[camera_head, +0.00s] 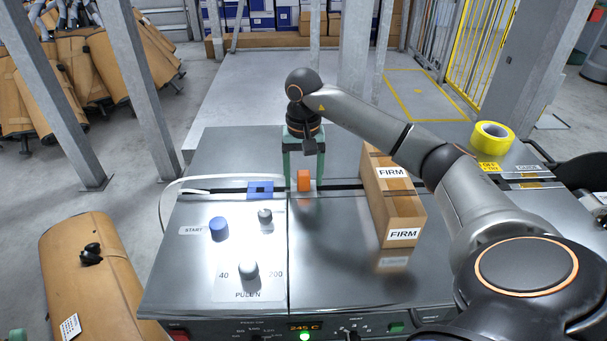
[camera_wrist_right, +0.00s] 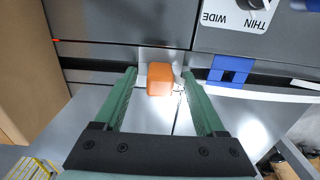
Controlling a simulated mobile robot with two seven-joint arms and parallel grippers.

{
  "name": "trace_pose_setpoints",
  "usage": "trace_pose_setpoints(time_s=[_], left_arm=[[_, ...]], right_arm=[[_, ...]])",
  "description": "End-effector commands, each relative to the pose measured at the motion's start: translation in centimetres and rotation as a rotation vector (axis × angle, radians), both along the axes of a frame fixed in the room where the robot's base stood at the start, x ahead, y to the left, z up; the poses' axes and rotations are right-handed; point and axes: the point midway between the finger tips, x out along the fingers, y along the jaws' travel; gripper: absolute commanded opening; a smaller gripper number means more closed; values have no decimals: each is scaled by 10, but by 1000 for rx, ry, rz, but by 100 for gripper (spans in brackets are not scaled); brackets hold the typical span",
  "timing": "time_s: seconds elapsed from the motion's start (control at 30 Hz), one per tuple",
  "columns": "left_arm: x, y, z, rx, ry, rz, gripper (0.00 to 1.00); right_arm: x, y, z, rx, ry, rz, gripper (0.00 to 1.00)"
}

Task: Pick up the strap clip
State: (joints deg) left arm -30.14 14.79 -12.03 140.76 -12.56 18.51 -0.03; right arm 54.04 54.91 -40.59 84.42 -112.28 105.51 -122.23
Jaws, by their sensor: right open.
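A small orange block (camera_head: 304,181) sits on the dark slot line across the metal machine top. A blue slotted piece (camera_head: 260,190) sits on the same line to its left. No label shows which of the two is the strap clip. My right gripper (camera_head: 304,174) points down at the orange block with its green fingers spread. In the right wrist view the orange block (camera_wrist_right: 160,79) lies between the open fingertips, with gaps on both sides. The blue piece (camera_wrist_right: 231,70) is outside the fingers to the right. My left gripper is not in view.
A cardboard box marked FIRM (camera_head: 392,200) stands right of the gripper, under my right arm. A blue knob (camera_head: 219,229) and grey knobs rise from the machine's front left. A yellow tape roll (camera_head: 492,138) lies at right. Brown muffler-like pieces (camera_head: 100,275) stand at left.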

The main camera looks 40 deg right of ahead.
Motion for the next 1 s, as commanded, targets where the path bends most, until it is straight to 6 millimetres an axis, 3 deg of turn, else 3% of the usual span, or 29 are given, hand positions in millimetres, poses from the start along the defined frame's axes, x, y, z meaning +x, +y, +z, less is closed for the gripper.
trace_pose_setpoints(time_s=[0.13,0.77,1.0], left_arm=[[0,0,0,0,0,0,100],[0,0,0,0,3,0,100],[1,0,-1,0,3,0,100]], right_arm=[[0,0,0,0,0,0,71],[0,0,0,0,0,0,0],[0,0,1,0,0,-1,0]])
